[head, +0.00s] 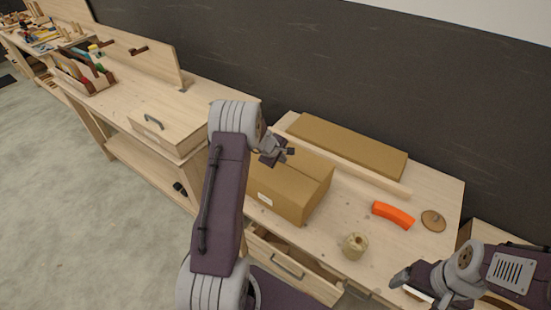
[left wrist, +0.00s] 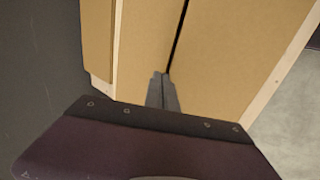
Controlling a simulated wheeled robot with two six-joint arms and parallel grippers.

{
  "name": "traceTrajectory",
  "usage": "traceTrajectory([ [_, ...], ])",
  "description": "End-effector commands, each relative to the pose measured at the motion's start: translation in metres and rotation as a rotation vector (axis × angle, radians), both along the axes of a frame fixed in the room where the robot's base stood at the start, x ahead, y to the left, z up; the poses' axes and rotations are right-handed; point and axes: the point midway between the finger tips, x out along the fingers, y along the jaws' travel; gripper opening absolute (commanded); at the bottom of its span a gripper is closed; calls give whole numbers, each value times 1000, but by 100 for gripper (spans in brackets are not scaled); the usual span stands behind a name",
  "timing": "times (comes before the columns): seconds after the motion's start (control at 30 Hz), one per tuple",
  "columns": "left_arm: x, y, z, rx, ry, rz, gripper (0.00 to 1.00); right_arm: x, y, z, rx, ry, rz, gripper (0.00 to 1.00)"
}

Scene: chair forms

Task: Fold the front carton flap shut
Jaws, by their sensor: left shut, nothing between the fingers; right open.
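The brown carton (head: 284,200) with a white label stands on the workbench, partly hidden behind my left arm. Its top looks flat in the head view. In the left wrist view two cardboard panels lie side by side with a narrow dark gap between them; the one toward the floor, the front flap (left wrist: 225,50), looks about level with the back one (left wrist: 145,40). My left gripper (head: 286,151) is shut and empty over the carton top; its fingertips (left wrist: 162,76) appear at the gap. I cannot tell whether they touch. My right gripper (head: 412,286) is open and empty at the lower right.
A long flat cardboard box (head: 350,146) and a wooden strip (head: 345,172) lie behind the carton. An orange curved piece (head: 393,215), a round wooden disc (head: 433,220) and a jar (head: 354,246) stand to the right. A drawer (head: 290,266) below is open.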

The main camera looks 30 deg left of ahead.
Motion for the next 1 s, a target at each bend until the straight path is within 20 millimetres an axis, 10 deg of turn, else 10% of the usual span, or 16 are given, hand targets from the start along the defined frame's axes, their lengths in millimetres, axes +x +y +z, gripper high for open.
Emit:
traceTrajectory([
  [1.0,1,0,14,1,0,-1,0,0,0,10,0,0,0,85],
])
